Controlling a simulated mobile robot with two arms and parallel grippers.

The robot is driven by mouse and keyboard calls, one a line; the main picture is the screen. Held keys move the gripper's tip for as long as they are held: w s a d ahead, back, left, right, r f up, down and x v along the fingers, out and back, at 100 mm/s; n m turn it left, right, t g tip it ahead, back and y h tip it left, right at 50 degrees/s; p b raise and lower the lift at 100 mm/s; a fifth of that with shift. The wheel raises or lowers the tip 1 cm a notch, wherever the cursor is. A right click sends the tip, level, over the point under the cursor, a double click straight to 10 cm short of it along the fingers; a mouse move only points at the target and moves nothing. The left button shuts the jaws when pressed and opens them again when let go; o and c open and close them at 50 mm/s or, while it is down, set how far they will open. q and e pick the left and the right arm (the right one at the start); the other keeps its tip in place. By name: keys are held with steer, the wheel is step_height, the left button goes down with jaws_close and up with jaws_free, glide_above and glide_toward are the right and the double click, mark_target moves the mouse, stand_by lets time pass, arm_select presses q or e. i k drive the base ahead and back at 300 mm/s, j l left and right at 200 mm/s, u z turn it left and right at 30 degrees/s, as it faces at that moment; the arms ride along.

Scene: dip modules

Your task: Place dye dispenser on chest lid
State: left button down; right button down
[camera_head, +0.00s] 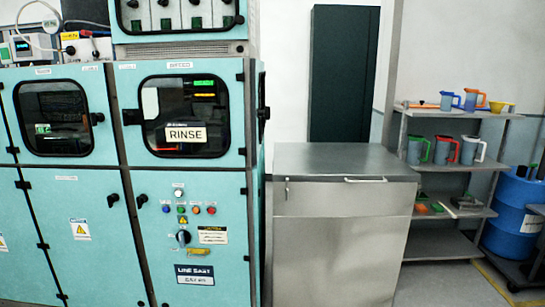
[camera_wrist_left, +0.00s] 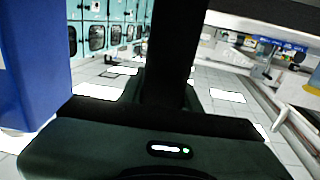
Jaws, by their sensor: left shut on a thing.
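A steel chest (camera_head: 335,240) stands in the middle of the head view. Its flat grey lid (camera_head: 345,158) is shut and bare on top, with a bar handle at the front right. In the left wrist view, a large blue object (camera_wrist_left: 35,65) fills the left edge very close to the camera. It looks like the dye dispenser in my left gripper, but it is cut off by the frame and the fingertips do not show. Neither gripper shows in the head view.
Teal cabinets (camera_head: 185,200) stand directly left of the chest. A grey shelf rack (camera_head: 440,170) with coloured jugs stands to its right, with a blue drum (camera_head: 515,210) beyond. A dark tall panel (camera_head: 343,75) rises behind the chest. Open floor shows in the left wrist view.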

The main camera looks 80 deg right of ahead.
mark_target(336, 158)
steer(key=k+l+z, duration=0.1)
steer(key=l+z, duration=1.2)
steer(key=z, duration=0.15)
steer(key=i+l+z, duration=0.1)
steer(key=l+z, duration=0.4)
steer(key=j, duration=0.1)
